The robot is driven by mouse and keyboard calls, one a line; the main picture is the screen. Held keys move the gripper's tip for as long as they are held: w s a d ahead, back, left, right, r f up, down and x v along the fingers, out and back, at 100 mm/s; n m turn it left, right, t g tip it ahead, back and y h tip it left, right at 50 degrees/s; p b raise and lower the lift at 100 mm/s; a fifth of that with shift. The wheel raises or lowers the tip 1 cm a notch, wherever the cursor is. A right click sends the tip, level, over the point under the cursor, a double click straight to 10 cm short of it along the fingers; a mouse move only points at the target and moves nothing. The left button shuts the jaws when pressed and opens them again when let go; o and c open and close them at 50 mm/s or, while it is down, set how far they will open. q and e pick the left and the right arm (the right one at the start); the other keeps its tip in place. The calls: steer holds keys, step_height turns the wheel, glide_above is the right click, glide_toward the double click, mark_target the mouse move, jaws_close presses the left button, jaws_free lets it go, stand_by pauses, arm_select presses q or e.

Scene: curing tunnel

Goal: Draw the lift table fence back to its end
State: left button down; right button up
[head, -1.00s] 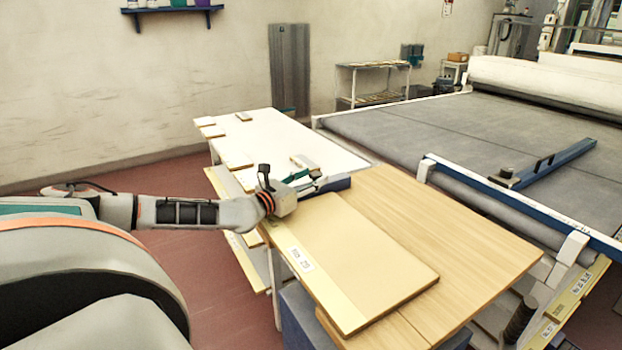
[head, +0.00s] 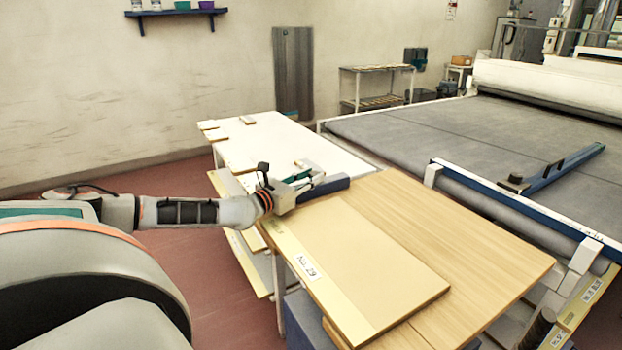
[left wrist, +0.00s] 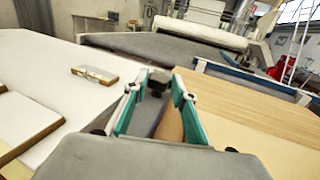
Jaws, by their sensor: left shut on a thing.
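A low blue bar, which looks like the fence (head: 332,186), lies across the lift table between the white top (head: 262,148) and the wood-coloured top (head: 440,225). My left gripper (head: 308,182) comes in from the left at the bar's left end and is shut on it. In the left wrist view the green-lined fingers (left wrist: 160,100) stand on either side of a dark knob-like part (left wrist: 160,78). The exact contact is partly hidden by the fingers. My right gripper is not in view.
A tan board (head: 360,265) with a paper label lies on the wood-coloured top, close to the bar. A grey conveyor bed (head: 440,130) with a blue bar (head: 565,165) stands at right. Red floor shows at left.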

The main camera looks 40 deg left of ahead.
arm_select(q)
steer(key=c, duration=1.8)
jaws_free()
steer(key=shift+a+r, duration=0.2)
steer(key=shift+a, duration=0.1)
steer(key=shift+o, duration=0.8)
steer(key=shift+w+f, duration=0.1)
steer(key=shift+f, duration=0.05)
steer(key=shift+s, duration=0.2)
steer(key=s, duration=1.1)
steer(key=shift+s+d, duration=0.25)
steer(key=shift+s, duration=0.1)
steer(key=shift+s, duration=0.1)
